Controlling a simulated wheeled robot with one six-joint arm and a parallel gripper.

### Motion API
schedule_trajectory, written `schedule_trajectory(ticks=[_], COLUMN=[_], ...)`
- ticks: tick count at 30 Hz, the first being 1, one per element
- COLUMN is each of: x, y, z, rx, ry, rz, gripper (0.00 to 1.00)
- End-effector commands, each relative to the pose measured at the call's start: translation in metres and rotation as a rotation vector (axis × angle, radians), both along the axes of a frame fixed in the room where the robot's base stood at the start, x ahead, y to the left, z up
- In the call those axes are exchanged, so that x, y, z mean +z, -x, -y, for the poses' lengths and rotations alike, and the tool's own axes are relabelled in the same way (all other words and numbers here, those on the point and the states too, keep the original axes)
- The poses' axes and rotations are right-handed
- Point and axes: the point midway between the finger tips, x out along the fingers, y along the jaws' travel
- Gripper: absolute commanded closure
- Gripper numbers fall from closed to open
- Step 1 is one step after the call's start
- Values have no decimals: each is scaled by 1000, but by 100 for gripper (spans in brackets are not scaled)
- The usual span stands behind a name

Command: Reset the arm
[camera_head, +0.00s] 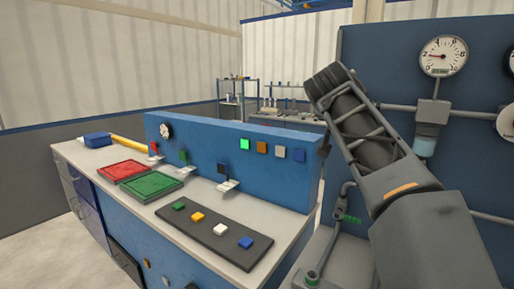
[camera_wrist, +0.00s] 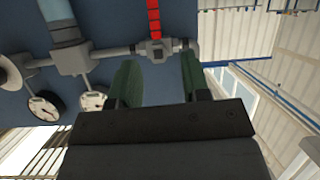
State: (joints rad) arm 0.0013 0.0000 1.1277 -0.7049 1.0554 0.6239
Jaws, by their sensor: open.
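My arm (camera_head: 365,135) rises from the lower right in the head view, folded upward in front of the blue gauge panel (camera_head: 385,60). My gripper's fingers cannot be made out there. In the wrist view my gripper (camera_wrist: 160,82) shows two green fingers spread apart with nothing between them. Beyond the fingers, the wrist view shows a grey pipe fitting (camera_wrist: 155,48) with a red segmented piece (camera_wrist: 153,15) on the panel. I cannot tell how far the fingers are from it. The panel appears upside down in that view.
A workbench (camera_head: 85,155) at the left carries a red tray (camera_head: 122,171), a green tray (camera_head: 152,186) and a dark strip (camera_head: 190,222) with coloured blocks. A blue upright board (camera_head: 270,182) stands on it. A gauge (camera_head: 443,55) and pipes are on the right panel.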

Motion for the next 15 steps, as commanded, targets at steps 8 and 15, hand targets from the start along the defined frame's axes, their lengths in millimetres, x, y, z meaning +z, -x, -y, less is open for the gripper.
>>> schedule_trajectory(ticks=[8, 15], x=[-147, -241], y=[13, 105], z=[-41, -80], rx=[305, 517], ry=[-35, -176], rz=[-453, -719], gripper=[57, 57])
